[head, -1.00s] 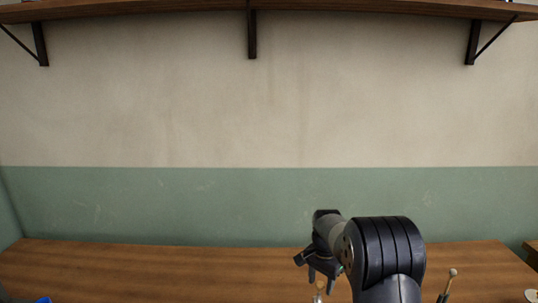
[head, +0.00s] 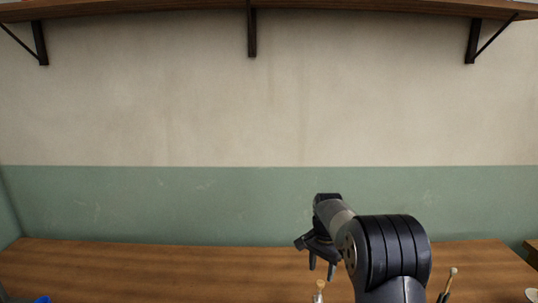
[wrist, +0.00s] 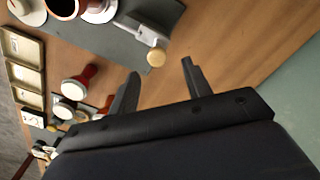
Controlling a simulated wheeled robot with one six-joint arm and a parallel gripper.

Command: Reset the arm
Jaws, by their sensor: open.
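My gripper (head: 322,268) hangs over the wooden table (head: 150,265) in the head view, fingers pointing down. In the wrist view, its two dark fingers (wrist: 160,85) stand apart with nothing between them. A small device with a round tan top (wrist: 156,57) lies beyond the left finger, apart from it. A round tan top on a pale stem (head: 319,288) shows below my gripper in the head view.
A grey mat (wrist: 120,45) carries a dark-filled cup (wrist: 63,8). Red-and-white goblet shapes (wrist: 78,84) and a sectioned tray (wrist: 25,75) lie at left. A tan-tipped stick (head: 449,283) stands right of my arm. A shelf (head: 150,8) spans the wall above. The table's left part is mostly clear.

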